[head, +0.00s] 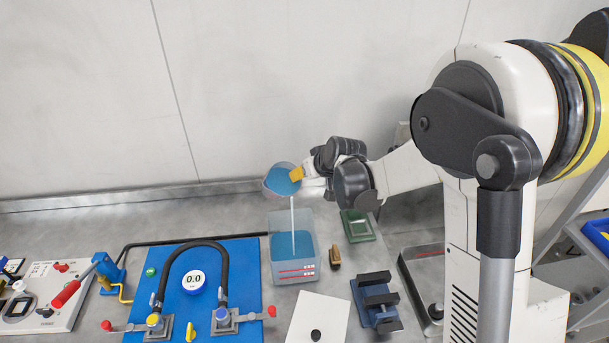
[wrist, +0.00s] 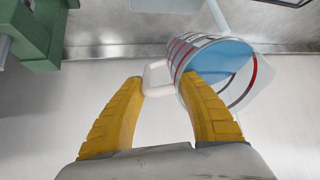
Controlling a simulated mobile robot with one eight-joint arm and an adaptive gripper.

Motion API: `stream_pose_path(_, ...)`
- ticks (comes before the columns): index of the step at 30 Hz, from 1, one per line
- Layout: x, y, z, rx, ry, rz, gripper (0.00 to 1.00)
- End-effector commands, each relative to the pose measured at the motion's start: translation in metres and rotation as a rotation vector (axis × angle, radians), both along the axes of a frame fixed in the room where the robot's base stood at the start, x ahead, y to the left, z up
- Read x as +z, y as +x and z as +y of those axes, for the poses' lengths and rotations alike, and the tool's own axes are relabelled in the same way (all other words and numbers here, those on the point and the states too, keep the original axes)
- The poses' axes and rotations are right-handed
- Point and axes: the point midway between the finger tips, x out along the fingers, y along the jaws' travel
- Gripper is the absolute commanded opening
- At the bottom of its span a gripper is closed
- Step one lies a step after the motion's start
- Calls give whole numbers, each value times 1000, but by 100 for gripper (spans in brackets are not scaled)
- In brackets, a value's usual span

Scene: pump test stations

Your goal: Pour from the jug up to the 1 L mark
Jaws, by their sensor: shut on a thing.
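The jug (head: 272,186) is tilted over a clear square container (head: 309,240), with blue liquid inside it. A thin pale stream falls from the jug into the container. Blue liquid (head: 283,246) stands in the container; its front wall carries red lines with small labels, too small to read. I cannot tell the level exactly against the lines. My gripper (head: 297,174) is shut on the jug's handle. In the wrist view the yellow fingers (wrist: 161,80) are either side of the white handle (wrist: 157,75), and the jug (wrist: 184,62) shows red markings and blue liquid.
A blue pump board (head: 240,262) with a black hose and a round 0.0 gauge (head: 194,280) stands left of the container. A green tray (head: 358,226), a small brown item (head: 335,258) and a blue-black fixture (head: 375,302) lie to its right. A white card (head: 318,322) lies in front.

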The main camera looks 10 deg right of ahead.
Motion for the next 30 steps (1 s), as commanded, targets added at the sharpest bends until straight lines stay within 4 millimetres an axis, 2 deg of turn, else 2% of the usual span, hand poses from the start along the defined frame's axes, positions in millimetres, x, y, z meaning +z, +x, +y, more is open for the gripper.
stream_pose_path(30,-8,-2,-1,-2,33,-107,0)
